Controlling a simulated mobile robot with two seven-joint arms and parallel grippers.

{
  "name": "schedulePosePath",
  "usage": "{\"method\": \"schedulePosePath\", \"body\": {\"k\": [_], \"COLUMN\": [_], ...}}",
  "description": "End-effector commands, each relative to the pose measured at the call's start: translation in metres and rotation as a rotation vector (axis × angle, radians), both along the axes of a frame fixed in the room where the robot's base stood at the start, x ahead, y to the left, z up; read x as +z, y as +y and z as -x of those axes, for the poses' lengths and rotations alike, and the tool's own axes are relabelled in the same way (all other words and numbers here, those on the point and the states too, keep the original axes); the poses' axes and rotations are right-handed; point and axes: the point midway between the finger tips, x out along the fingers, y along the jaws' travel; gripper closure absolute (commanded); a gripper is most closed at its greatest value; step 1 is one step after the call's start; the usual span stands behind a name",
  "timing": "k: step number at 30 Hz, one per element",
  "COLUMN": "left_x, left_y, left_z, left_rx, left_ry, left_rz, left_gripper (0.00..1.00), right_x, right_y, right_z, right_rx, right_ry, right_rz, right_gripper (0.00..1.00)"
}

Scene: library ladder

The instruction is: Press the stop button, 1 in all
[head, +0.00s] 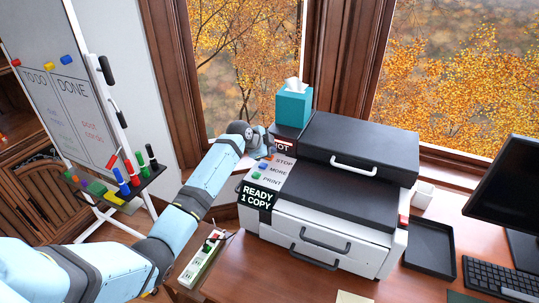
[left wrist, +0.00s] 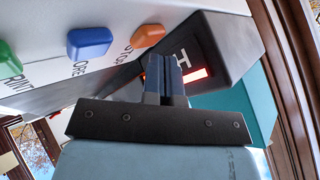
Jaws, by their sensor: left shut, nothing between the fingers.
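The copier's sloped panel (head: 283,170) carries the labels STOP, MORE and PRINT. The orange stop button (left wrist: 147,35) stands beside the STOP label, and it shows small in the head view (head: 268,156). The blue button (left wrist: 89,41) and green button (left wrist: 8,60) sit further along the panel. My left gripper (left wrist: 166,62) is shut and empty. Its tips are over the panel's end, beside the orange button and near the dark block with a lit red sign (left wrist: 196,74). I cannot tell any contact with the button. My right gripper is out of view.
A black display (head: 260,195) reads READY 1 COPY. A teal tissue box (head: 293,105) stands on the dark block. The copier lid (head: 350,150) has a white handle. A power strip (head: 202,260) lies on the desk at left, and a whiteboard (head: 60,95) stands further left.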

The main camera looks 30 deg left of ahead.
Motion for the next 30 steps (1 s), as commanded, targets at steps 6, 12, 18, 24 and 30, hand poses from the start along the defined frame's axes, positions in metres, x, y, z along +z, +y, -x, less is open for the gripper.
{"method": "schedulePosePath", "body": {"k": [6,12,18,24,30], "left_x": [0.007,0.007,0.019,0.040,0.057], "left_y": [0.000,0.000,0.000,0.001,0.000], "left_z": [0.000,0.000,0.000,0.000,0.000], "left_rx": [-0.001,-0.001,-0.001,0.000,0.000], "left_ry": [0.000,-0.002,-0.003,-0.002,-0.001], "left_rz": [0.001,0.000,-0.001,-0.002,-0.001], "left_gripper": [1.00,1.00,1.00,1.00,1.00], "right_x": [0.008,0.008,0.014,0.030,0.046], "right_y": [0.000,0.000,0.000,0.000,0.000], "right_z": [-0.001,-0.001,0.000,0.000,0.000], "right_rx": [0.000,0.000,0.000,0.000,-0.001], "right_ry": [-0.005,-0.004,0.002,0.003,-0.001], "right_rz": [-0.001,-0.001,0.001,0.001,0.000], "right_gripper": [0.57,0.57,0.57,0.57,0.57]}}
